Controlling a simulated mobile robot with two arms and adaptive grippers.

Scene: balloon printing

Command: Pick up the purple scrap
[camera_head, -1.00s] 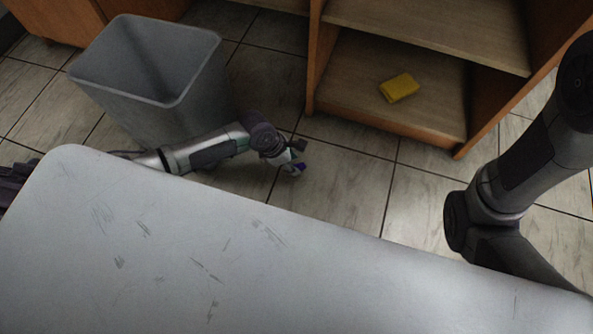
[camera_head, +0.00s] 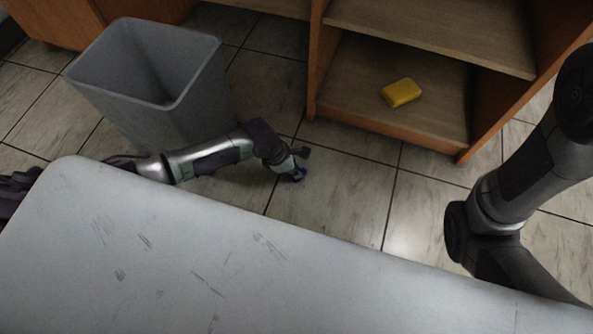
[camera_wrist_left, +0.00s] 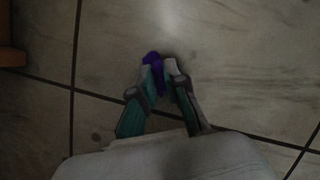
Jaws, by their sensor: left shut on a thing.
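The purple scrap (camera_wrist_left: 153,60) is a small crumpled piece. In the left wrist view it sits between and just past the fingertips of my left gripper (camera_wrist_left: 161,70), which is shut on it close to the tiled floor. In the head view my left gripper (camera_head: 299,173) is low near the floor beyond the table, and only a bit of the purple scrap (camera_head: 298,177) shows at its tips. I cannot tell whether the scrap still touches the floor. My right arm comes in at the right, but its gripper is out of view.
A grey open bin (camera_head: 190,100) stands on the floor left of my left gripper. A wooden shelf unit (camera_head: 390,125) with a yellow sponge (camera_head: 401,92) stands behind. A scratched pale table (camera_head: 180,260) fills the front. Floor tiles (camera_head: 350,190) right of the gripper are clear.

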